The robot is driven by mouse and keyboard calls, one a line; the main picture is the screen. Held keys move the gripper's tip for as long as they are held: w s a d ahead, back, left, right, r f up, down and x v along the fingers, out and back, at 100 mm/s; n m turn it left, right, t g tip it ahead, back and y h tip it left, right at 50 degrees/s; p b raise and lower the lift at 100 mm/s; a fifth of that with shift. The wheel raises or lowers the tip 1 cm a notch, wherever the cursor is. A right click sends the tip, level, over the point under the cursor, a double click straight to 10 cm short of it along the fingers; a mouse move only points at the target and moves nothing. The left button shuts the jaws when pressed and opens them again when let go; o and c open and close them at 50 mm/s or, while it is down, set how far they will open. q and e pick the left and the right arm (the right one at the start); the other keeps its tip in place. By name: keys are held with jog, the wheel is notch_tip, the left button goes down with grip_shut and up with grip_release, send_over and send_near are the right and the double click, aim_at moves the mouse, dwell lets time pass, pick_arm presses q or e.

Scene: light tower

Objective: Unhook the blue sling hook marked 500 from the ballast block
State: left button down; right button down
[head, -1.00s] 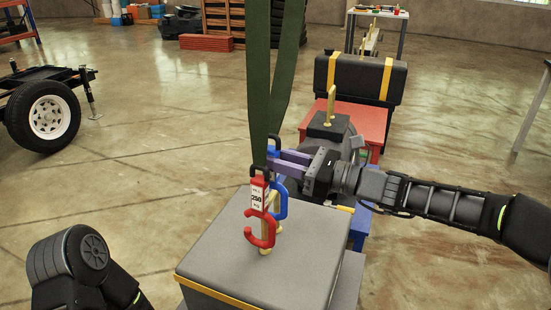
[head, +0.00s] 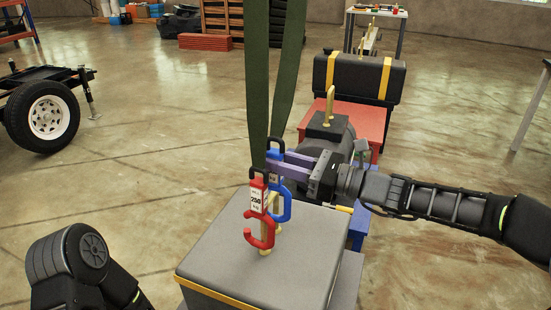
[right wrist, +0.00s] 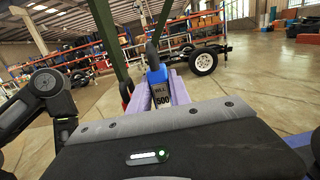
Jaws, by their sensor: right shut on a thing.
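The blue sling hook (head: 284,205) hangs at the end of the green strap, just behind the red hook (head: 257,212) marked 250. In the right wrist view the blue hook (right wrist: 160,92) shows the mark 500. My right gripper (head: 279,165) has its purple fingers shut on the blue hook's upper body, below its black top loop. The grey ballast block (head: 235,262) with a yellow edge lies under both hooks. A brass-coloured eye on its top is partly hidden by the hooks; I cannot tell whether the blue hook is still through it. My left gripper is out of view.
Green straps (head: 257,80) rise from the hooks. Behind the block stand a dark cylindrical weight with a brass eye (head: 328,105) and a black block with yellow bands (head: 360,78) on a red stand. A trailer wheel (head: 45,117) is at left.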

jog(key=f+p+v, duration=0.1)
jog(key=p+v, duration=0.3)
jog(key=v, duration=0.7)
jog(key=shift+f, duration=0.2)
dwell(1.4)
jog(key=shift+d, duration=0.1)
